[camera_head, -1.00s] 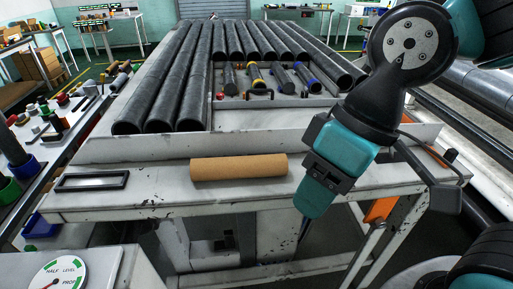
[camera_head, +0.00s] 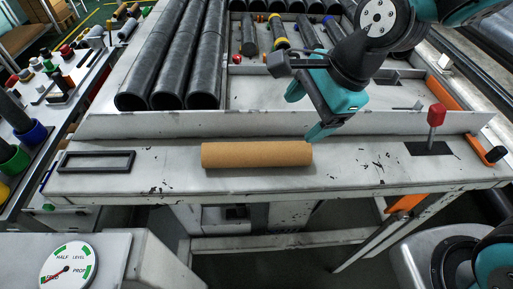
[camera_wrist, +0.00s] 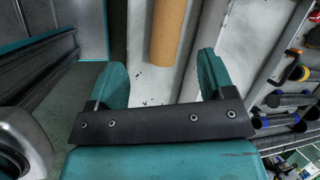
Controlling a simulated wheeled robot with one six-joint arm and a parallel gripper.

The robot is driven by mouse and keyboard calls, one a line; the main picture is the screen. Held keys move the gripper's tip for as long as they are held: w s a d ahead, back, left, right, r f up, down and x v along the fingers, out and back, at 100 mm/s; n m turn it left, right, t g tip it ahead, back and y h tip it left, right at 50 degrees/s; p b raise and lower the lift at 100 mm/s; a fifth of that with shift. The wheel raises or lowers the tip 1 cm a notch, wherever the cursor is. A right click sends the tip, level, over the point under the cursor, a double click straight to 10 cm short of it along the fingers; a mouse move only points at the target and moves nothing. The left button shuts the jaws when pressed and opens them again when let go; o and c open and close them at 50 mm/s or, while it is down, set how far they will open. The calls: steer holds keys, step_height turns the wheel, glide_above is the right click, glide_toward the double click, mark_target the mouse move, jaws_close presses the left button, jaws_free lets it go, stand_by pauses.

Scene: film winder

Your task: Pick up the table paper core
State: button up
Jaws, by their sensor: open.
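The paper core (camera_head: 256,155) is a brown cardboard tube lying on its side on the white table ledge (camera_head: 345,172), in front of the black rollers. It also shows in the wrist view (camera_wrist: 168,32) at the top, beyond the fingers and roughly between their lines. My gripper (camera_head: 312,133) is above the ledge by the core's right end in the head view. In the wrist view its two teal fingers (camera_wrist: 160,82) are spread wide with nothing between them. The core is apart from the fingers in the wrist view.
Long black rollers (camera_head: 205,55) lie in the tray behind a raised white lip (camera_head: 265,123). A black rectangular frame (camera_head: 95,161) lies on the ledge at left. A red-knobbed lever (camera_head: 435,116) stands at right. A gauge (camera_head: 68,267) is at lower left.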

steer(key=w+m, duration=0.1)
steer(key=m, duration=0.2)
steer(key=p, duration=0.2)
glide_toward(266, 148)
steer(key=shift+m, duration=0.4)
steer(key=x, duration=0.7)
steer(key=shift+s+a, duration=0.1)
steer(key=shift+p+x, duration=1.3)
steer(key=shift+x, duration=1.4)
steer(key=c, duration=0.7)
